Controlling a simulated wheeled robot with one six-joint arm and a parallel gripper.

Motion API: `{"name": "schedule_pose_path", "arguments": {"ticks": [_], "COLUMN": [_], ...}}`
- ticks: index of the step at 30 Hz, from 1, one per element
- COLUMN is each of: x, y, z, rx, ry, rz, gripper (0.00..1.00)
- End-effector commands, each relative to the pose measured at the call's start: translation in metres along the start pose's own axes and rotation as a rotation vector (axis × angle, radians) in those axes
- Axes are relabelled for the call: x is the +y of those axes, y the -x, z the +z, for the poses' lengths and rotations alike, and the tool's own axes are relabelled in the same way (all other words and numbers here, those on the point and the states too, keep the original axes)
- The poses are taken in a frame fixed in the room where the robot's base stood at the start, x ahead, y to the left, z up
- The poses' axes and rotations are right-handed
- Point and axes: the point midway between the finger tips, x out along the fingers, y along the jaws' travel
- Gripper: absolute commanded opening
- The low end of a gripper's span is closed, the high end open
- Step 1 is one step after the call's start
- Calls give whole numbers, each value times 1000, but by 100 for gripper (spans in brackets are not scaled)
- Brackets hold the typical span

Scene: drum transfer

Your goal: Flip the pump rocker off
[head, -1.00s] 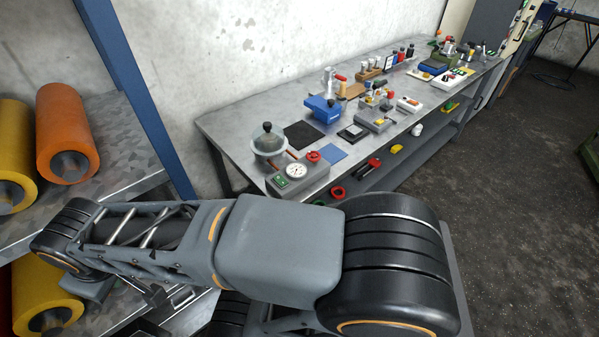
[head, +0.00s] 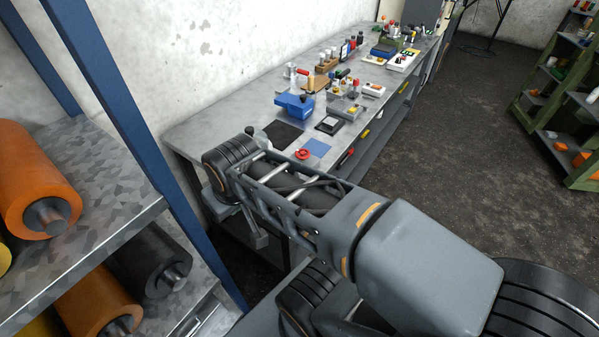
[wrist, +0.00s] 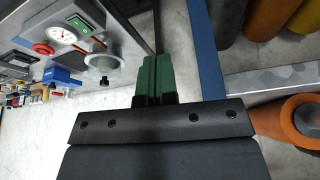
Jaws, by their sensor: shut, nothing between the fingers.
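The pump is a grey box (wrist: 88,12) at the upper left of the wrist view. It carries a green rocker (wrist: 79,23), a round white gauge (wrist: 62,35) and a red knob (wrist: 43,49). A clear bell jar (wrist: 103,61) stands beside it. In the head view my arm hides most of the pump; the red knob (head: 303,154) shows past it. My gripper (wrist: 157,58) has green fingers pressed together, with nothing between them. It is apart from the rocker, which lies to the left of the fingertips in the wrist view.
The pump is at the near end of a long metal workbench (head: 195,127). A blue box (head: 294,106), a dark mat (head: 283,135) and several tools lie beyond. A blue-posted rack (head: 125,205) with orange and dark rolls stands left. Open floor (head: 450,150) lies right.

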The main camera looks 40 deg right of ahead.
Motion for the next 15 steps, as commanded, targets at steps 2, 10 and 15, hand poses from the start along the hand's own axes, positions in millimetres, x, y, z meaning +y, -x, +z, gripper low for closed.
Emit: {"name": "schedule_pose_path", "arguments": {"ticks": [2, 10, 15], "x": [0, 0, 3], "y": [0, 0, -2], "z": [0, 0, -5], "rx": [0, 0, -12], "ry": [0, 0, 57], "rz": [0, 0, 5], "gripper": [0, 0, 0]}}
